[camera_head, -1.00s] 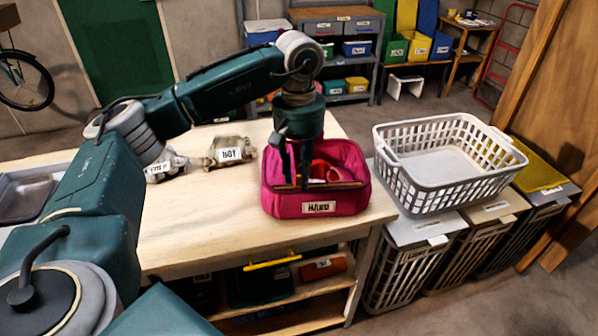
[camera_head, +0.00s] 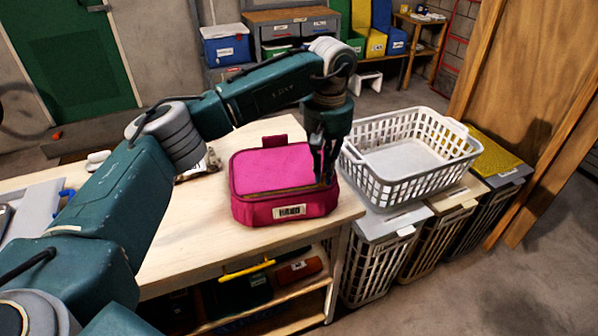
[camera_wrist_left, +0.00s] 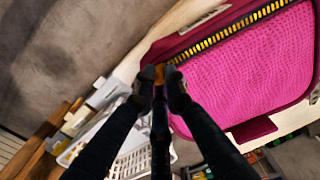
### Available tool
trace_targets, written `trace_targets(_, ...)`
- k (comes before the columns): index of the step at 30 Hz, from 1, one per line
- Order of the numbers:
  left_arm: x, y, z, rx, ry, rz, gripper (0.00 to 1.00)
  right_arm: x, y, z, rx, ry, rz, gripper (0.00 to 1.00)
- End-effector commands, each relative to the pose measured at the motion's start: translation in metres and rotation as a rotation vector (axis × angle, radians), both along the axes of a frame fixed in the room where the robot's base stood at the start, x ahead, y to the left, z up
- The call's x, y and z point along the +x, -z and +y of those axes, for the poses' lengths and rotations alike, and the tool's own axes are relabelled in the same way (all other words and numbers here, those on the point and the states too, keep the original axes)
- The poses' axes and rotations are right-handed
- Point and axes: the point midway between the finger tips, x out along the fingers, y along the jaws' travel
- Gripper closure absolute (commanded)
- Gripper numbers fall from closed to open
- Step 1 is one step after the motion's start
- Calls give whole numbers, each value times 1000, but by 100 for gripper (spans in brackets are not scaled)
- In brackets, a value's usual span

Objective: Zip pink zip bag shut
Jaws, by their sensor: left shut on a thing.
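The pink zip bag (camera_head: 262,213) stands upright near the right end of the wooden table, its white label facing front. Its lid lies flat over the top and hides the inside. My left gripper (camera_head: 325,181) points down at the bag's front right corner. In the left wrist view its fingertips (camera_wrist_left: 160,87) are closed together on a small orange zip pull (camera_wrist_left: 159,73), at the end of the yellow zip teeth (camera_wrist_left: 222,35). The pink lid (camera_wrist_left: 252,65) fills the right of that view. My right gripper is not in view.
A white laundry basket (camera_head: 440,160) sits on lidded hampers just right of the table. The wooden table (camera_head: 190,230) has bare room in front and left of the bag. Partly hidden items lie behind my left arm. A shelf under the table holds several items.

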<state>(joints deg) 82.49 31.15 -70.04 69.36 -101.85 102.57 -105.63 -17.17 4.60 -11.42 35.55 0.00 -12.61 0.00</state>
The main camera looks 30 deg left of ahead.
Motion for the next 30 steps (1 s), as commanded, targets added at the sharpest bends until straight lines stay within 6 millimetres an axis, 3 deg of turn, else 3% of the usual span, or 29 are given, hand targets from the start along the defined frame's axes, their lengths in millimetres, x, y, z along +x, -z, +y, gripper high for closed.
trace_targets(11, 4, -1, -5, 0, 0, -2, 100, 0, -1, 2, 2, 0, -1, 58)
trace_targets(12, 4, -1, -5, 0, 0, -2, 83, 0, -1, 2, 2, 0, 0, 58)
trace_targets(15, 4, -1, -5, 1, 0, -2, 69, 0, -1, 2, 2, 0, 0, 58)
trace_targets(24, 4, -2, -5, 1, 0, -2, 69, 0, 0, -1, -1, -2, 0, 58)
trace_targets(30, 5, -29, -5, 1, 0, -6, 69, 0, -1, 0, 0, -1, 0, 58)
